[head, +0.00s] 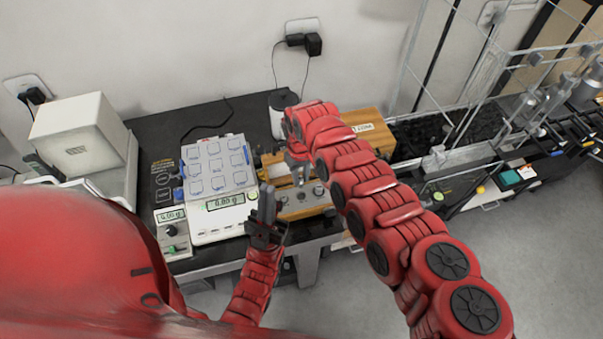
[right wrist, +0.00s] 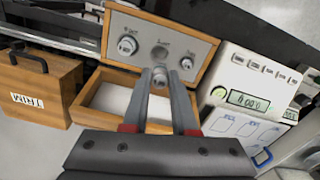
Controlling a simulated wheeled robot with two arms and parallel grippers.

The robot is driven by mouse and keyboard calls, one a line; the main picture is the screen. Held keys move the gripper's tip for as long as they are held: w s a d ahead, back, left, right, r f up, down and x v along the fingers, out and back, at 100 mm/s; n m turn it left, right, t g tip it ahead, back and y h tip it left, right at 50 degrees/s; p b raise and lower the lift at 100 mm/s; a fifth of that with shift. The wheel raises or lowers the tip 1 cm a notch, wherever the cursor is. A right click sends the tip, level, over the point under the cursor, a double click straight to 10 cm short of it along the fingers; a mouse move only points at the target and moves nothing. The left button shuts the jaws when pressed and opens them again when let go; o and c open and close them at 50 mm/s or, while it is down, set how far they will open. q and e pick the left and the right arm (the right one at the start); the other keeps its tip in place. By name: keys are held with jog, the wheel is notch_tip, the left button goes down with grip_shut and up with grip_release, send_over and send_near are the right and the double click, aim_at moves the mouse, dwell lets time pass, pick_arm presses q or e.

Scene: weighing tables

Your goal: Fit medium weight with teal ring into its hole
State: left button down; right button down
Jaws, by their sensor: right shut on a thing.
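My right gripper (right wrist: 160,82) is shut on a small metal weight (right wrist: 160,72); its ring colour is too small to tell. It holds the weight in front of the wooden weight block (right wrist: 205,42), close to the empty middle hole (right wrist: 159,52). Whether they touch is unclear. One metal weight (right wrist: 127,46) sits on the left of that hole and a smaller one (right wrist: 186,63) on the right. In the head view my right gripper (head: 299,176) is over the same block (head: 305,211). My left gripper (head: 266,205) is upright beside the scale; its finger gap is unclear.
A white scale (head: 215,222) stands left of the block, with a gridded panel (head: 217,167) behind it. A wooden box with a TRIM label (right wrist: 35,92) and an open wooden case (right wrist: 92,92) are near. A white box (head: 78,135) stands at far left.

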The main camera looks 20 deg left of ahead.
aim_at(301, 187)
jog(key=shift+f+b, duration=0.7)
jog(key=shift+f, duration=0.2)
notch_tip(301, 187, down, 4)
jog(key=b, duration=0.3)
jog(key=shift+r, duration=0.25)
jog(key=shift+d, duration=0.1)
jog(key=shift+f, duration=0.15)
dwell(0.5)
jog(key=shift+f+b, duration=1.05)
jog(key=c, duration=0.6)
grip_release()
